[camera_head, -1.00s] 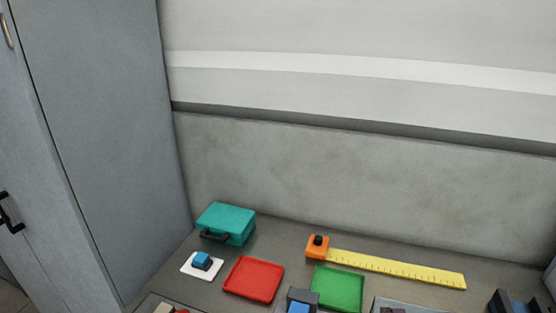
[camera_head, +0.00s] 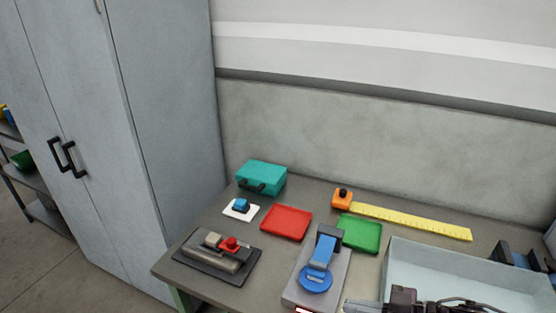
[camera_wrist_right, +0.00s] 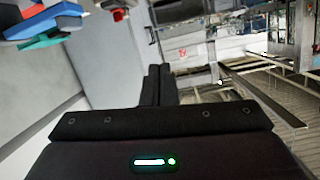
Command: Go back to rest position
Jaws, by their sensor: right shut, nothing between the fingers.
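My right gripper (camera_wrist_right: 160,70) shows in the right wrist view with its two dark fingers together and nothing between them. It points out over the open floor of the hall. In the head view dark parts of my right gripper and arm (camera_head: 415,302) show at the bottom edge, in front of the light tray (camera_head: 392,262). My left gripper is in neither view.
The table holds a blue-and-grey labelling device (camera_head: 320,255), a red tray (camera_head: 287,222), a green tray (camera_head: 362,234), a teal case (camera_head: 262,177), a yellow ruler (camera_head: 415,219) and a dark stand with a red knob (camera_head: 213,262). A grey cabinet (camera_head: 165,120) stands left.

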